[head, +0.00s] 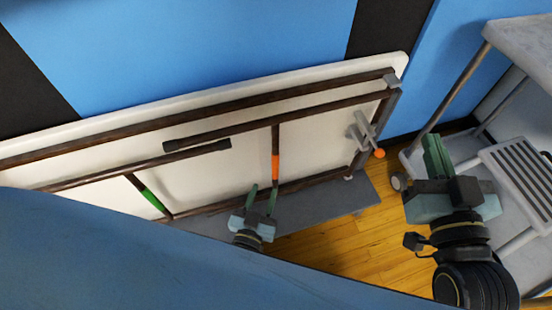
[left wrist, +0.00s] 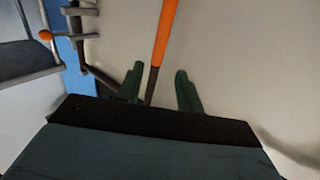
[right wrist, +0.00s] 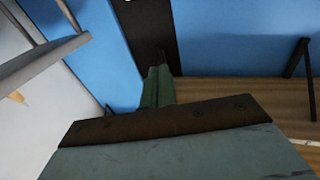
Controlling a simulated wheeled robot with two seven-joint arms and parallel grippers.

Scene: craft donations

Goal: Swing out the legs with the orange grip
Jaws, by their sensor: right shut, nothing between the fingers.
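A folding table stands on its long edge against the wall, its pale underside (head: 325,133) facing me and its dark legs folded flat. The bar with the orange grip (head: 275,168) is right of the middle; the grip also shows in the left wrist view (left wrist: 164,30). My left gripper (head: 262,198) is open just below the orange grip. In the left wrist view its fingers stand either side of the bar below the grip, and I cannot tell whether they touch it. My right gripper (head: 436,158) is shut and empty, right of the table.
A bar with a green grip (head: 152,199) is on the left leg set. A metal latch with an orange knob (head: 379,153) is at the table's right end. A grey cart (head: 520,42) stands at the right.

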